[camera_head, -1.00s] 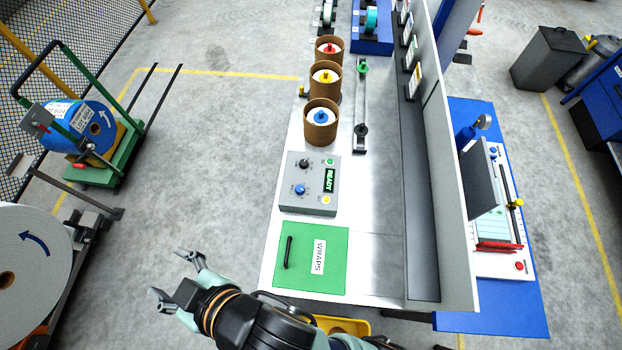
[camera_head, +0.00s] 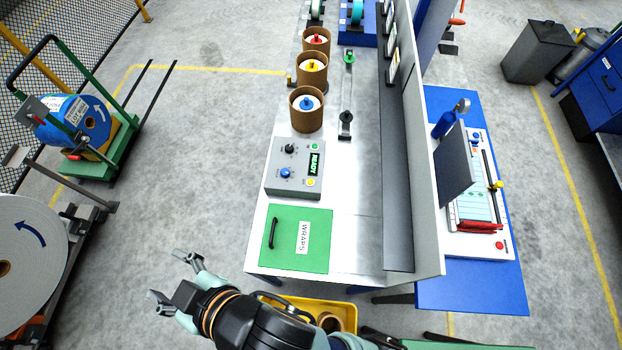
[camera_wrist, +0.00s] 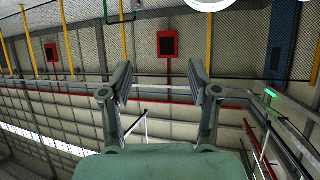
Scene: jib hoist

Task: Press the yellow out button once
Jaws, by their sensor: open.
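The yellow button (camera_head: 310,182) sits on the lower right corner of a grey control box (camera_head: 285,184) on the white bench. A green button (camera_head: 315,146), a dark "READY" display (camera_head: 315,165), a black knob (camera_head: 290,148) and a blue knob (camera_head: 285,172) share the box. My gripper (camera_head: 168,279) is open and empty, off the bench to the lower left of the box and well apart from it. In the wrist view its two fingers (camera_wrist: 160,85) are spread, with only walls, fencing and pipes beyond; the button does not show there.
A green "WRAPS" panel (camera_head: 287,250) with a black handle lies in front of the box. Several brown cups (camera_head: 307,118) stand behind it. A grey upright panel (camera_head: 425,180) borders the bench on the right. A yellow bin (camera_head: 290,303) is below the front edge.

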